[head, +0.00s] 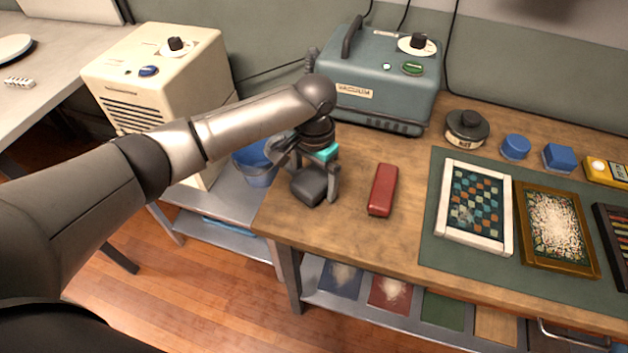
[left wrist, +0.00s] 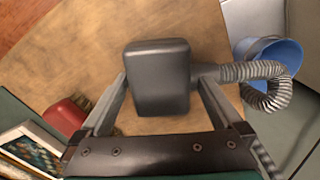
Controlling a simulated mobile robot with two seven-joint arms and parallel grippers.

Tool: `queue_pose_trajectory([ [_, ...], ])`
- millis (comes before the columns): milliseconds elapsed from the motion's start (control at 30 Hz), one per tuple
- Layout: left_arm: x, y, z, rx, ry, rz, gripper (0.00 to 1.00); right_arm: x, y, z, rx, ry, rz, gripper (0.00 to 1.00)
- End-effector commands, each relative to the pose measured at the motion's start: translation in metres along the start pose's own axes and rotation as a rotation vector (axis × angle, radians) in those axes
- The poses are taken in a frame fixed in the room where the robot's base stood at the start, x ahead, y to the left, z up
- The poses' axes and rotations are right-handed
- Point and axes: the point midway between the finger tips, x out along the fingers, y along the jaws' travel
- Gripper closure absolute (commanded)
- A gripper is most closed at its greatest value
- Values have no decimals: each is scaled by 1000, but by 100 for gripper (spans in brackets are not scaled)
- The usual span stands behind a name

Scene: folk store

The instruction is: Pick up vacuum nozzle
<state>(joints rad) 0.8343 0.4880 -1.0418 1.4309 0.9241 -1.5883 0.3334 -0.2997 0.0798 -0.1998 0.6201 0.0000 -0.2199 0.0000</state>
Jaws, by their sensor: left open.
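The vacuum nozzle (head: 309,185) is a dark grey block at the left end of the wooden workbench. In the left wrist view the nozzle (left wrist: 158,78) lies between my open fingers, with a ribbed grey hose (left wrist: 255,72) leaving its right side. My left gripper (head: 318,192) is open and points down over the nozzle, its fingers on either side of it. In the left wrist view a gap shows beside the left finger; whether the right finger touches cannot be told. My right gripper is not in view.
A red block-like brush (head: 383,190) lies just right of the nozzle. The grey-blue vacuum unit (head: 375,78) stands behind. A blue bucket (head: 256,165) is beside the bench's left edge. A green mat (head: 433,230) with framed trays covers the right side.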

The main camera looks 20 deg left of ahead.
Motion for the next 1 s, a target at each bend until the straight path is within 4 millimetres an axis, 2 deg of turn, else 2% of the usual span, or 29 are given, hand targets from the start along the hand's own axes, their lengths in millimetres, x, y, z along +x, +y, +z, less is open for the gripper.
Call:
queue_pose_trajectory([
  [500,2,0,0,0,-1,0,0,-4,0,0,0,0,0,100],
  [1000,2,0,0,0,-1,-1,55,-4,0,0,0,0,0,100],
])
